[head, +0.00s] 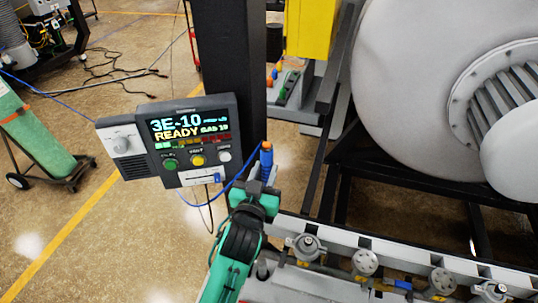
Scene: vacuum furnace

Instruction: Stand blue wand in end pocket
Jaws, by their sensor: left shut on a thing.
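My left gripper (262,186), on the green and black arm rising from the bottom, is shut on the blue wand (267,162). The wand stands about upright in the jaws with its orange tip up. Its lower part is hidden by the gripper. A blue cable loops from the wand to the left, below the control box (187,142). The wand is right of the box, in front of the dark column. I cannot make out the end pocket for certain. My right gripper is not in view.
The dark column (229,50) stands behind the control box. A white rail with several round fittings (365,262) runs along the lower right. The big pale furnace vessel (415,90) fills the right. A green gas cylinder (38,140) on a cart is at left. Floor at lower left is clear.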

